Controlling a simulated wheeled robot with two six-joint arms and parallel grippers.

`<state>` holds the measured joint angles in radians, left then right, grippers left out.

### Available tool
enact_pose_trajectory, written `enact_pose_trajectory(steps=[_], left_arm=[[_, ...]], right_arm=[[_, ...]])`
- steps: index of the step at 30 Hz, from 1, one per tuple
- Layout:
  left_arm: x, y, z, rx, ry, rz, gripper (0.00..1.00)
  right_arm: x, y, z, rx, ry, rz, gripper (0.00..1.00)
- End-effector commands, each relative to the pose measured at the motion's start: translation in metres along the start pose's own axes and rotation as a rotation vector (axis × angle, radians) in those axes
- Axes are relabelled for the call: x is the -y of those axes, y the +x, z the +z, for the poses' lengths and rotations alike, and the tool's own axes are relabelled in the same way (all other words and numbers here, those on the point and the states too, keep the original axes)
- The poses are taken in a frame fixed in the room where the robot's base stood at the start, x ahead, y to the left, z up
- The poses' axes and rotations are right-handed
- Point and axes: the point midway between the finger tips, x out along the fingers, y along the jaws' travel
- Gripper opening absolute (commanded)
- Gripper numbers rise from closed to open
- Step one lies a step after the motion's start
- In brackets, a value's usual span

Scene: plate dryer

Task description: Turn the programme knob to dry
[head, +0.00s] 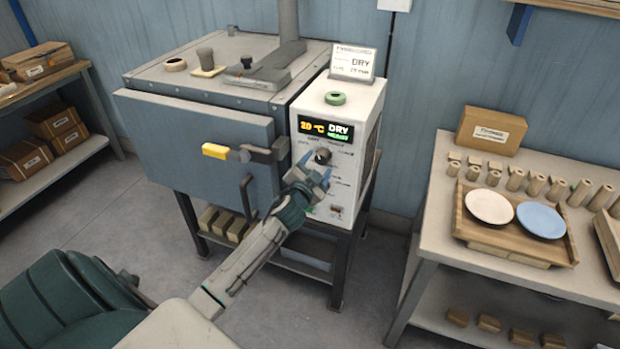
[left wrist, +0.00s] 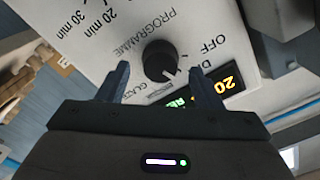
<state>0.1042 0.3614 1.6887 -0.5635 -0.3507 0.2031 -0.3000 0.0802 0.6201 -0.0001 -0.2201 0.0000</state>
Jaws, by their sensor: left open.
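The programme knob (head: 323,155) is a small dark round knob on the white control panel (head: 357,146) of the dryer. In the left wrist view the knob (left wrist: 158,60) lies ahead of and between the two fingertips, with visible gaps on both sides. Its white pointer line slants to the lower right there; the label it points at is partly hidden by a finger. My left gripper (head: 308,176) is open just below the knob, and shows open in the wrist view (left wrist: 160,76). My right gripper is out of view.
A table at right holds a tray with plates (head: 490,206).

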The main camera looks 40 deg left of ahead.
Motion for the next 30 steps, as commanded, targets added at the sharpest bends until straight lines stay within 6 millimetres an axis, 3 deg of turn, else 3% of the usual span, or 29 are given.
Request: enact_pose_trajectory(steps=[9,15,30], left_arm=[[-0.003,-0.061,0.003,-0.002,0.002,0.002,0.60],[-0.002,-0.087,0.002,-0.002,0.002,0.001,0.60],[0.000,-0.095,0.000,-0.001,0.000,0.001,0.60]], right_arm=[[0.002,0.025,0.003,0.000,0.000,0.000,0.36],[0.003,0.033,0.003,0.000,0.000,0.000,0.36],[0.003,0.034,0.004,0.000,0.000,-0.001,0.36]])
